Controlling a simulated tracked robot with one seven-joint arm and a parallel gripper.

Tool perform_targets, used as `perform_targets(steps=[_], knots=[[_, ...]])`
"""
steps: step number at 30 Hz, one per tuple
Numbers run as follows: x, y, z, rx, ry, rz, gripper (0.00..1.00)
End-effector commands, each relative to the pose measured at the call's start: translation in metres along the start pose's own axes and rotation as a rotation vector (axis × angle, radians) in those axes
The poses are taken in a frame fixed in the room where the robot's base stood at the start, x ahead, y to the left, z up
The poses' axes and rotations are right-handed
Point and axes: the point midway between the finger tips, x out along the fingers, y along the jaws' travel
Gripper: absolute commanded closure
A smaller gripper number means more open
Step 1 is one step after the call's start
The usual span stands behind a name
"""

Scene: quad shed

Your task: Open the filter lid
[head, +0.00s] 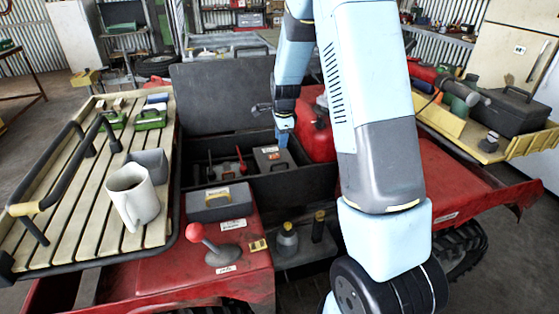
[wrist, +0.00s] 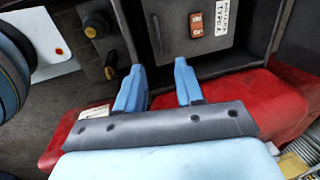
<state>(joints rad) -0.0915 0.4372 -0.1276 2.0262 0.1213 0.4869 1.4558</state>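A dark grey box or lid (head: 272,158) with an orange mark sits inside an open black compartment (head: 318,175). A similar grey panel (wrist: 215,45) with a red-orange tag, a white label and a thin handle shows in the wrist view. I cannot tell for sure whether this is the filter lid. My gripper (head: 283,138) is just above it in the head view. In the wrist view my gripper (wrist: 159,66) has its two blue fingers apart, with nothing seen between them. The fingertips are near the panel's lower edge; contact cannot be told.
The compartment's black cover (head: 222,97) stands raised behind. A grey case (head: 220,202) and a red-knobbed lever (head: 196,233) are in front. A red can (head: 318,135) is close right of my gripper. A slatted rack (head: 75,205) holds a cream jug (head: 132,196).

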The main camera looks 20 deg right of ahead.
Motion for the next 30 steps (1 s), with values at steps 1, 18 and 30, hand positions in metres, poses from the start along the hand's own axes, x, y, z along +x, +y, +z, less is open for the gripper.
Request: perform_targets(steps=[1, 18, 30], knots=[[0.010, 0.001, -0.001, 0.001, 0.000, 0.005, 0.63], [0.100, 0.001, -0.001, 0.000, 0.000, 0.003, 0.63], [0.116, 0.001, 0.000, -0.001, -0.001, 0.000, 0.63]])
